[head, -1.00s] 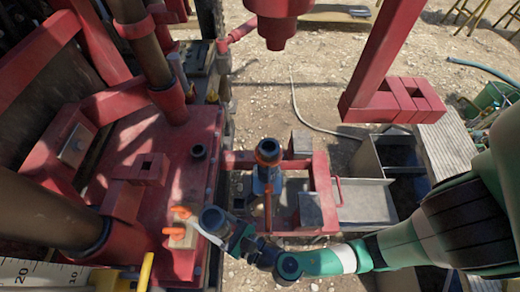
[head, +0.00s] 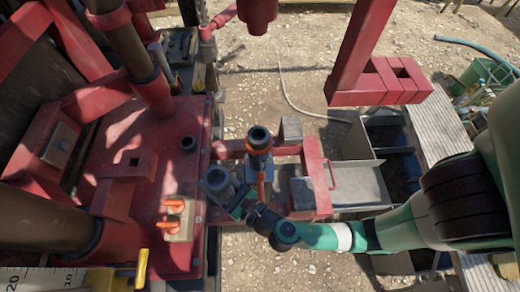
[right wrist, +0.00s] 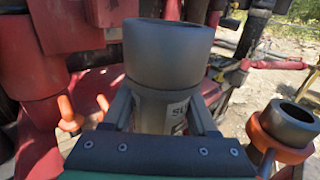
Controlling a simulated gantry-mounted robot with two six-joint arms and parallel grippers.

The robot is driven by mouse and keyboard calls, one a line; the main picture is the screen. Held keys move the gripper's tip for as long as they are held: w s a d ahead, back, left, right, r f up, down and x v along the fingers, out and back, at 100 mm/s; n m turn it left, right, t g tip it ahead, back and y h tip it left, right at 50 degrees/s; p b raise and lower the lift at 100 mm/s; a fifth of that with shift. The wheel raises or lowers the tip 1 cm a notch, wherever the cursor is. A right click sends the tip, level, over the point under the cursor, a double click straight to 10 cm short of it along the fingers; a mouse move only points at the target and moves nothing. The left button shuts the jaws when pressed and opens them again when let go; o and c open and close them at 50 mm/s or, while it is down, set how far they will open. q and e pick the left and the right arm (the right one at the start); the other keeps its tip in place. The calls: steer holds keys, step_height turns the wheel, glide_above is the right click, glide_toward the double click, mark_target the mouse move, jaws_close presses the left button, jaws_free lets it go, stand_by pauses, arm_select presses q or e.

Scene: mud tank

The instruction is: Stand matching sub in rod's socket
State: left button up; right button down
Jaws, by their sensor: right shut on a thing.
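My right gripper (head: 228,200) is shut on a grey cylindrical sub (head: 216,180), held upright with its wider end up. In the right wrist view the sub (right wrist: 167,55) stands between the two fingers (right wrist: 160,108), with part of a printed label showing on its lower body. The rod (head: 259,142) stands upright just right of and beyond the sub in the head view, its dark open socket facing up. The rod's socket end (right wrist: 290,122) with an orange collar also shows at the right wrist view's right. Sub and rod are apart. My left gripper is out of view.
Two orange-handled levers (head: 173,212) sit on the red deck (head: 150,240) left of the sub. A round opening (head: 188,143) is in the deck. A red frame (head: 315,180) with metal blocks lies right of the rod. A red beam (head: 360,60) hangs beyond.

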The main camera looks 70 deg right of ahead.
steer(key=shift+r, duration=0.2)
steer(key=shift+w+a+r+n+t+y+p, duration=0.35)
steer(key=shift+w+a+r+y+p, duration=0.2)
steer(key=shift+y+p, duration=0.2)
steer(key=s+d+r+m+g+h+p, duration=0.2)
steer(key=d+r+h+p, duration=0.2)
steer(key=d+p, duration=0.3)
steer(key=s+d+r+m+g+h+p, duration=0.2)
steer(key=d+r+p, duration=0.4)
steer(key=d, duration=0.9)
steer(key=shift+s+r+m+h+p, duration=0.35)
steer(key=shift+r+m+h, duration=0.25)
steer(key=shift+h, duration=0.35)
steer(key=shift+f, duration=0.2)
